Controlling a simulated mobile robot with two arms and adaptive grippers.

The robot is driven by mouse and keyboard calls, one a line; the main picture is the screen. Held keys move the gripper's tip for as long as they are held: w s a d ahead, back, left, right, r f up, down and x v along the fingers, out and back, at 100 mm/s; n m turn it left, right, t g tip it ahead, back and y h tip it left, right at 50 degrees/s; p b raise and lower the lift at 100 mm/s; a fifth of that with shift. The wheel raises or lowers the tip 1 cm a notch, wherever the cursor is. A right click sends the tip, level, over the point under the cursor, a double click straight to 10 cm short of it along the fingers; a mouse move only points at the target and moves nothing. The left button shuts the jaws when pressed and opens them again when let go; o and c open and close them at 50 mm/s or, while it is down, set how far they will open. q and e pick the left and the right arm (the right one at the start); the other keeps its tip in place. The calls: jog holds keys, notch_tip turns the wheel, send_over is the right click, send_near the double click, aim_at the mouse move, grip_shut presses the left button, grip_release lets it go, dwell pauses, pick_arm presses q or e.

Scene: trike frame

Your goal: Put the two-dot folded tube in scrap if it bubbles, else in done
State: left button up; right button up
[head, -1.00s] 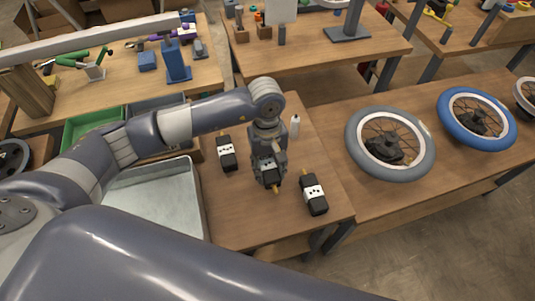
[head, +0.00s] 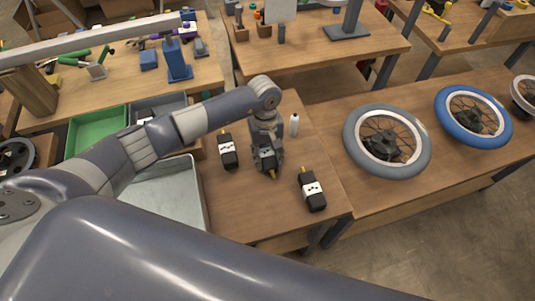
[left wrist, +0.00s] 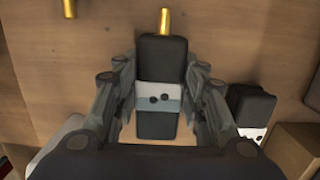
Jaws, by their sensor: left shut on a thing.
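The two-dot folded tube (left wrist: 160,62) is black with a gold valve stem and a white-and-grey band bearing two dots. My left gripper (left wrist: 161,100) is shut on it, with fingers on both sides of the band. In the head view my left gripper (head: 267,158) is over the middle of the small table, and the gold stem sticks out below it. A green bin (head: 68,143) and a grey bin (head: 183,97) stand to the left; no label is readable on either. A metal tray (head: 203,200) lies left of the table. My right gripper is not in view.
Two other black folded tubes with dotted white bands lie on the table, one left (head: 227,141) and one right (head: 315,202). A small white bottle (head: 294,127) stands behind. Wheels (head: 352,160) lie on the right bench. The table's front is clear.

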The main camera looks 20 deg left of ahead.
pick_arm(q)
jog(key=shift+f+b, duration=0.25)
jog(key=shift+b, duration=0.05)
jog(key=o, duration=1.3)
jog(key=shift+r, duration=0.1)
jog(key=shift+c, duration=0.2)
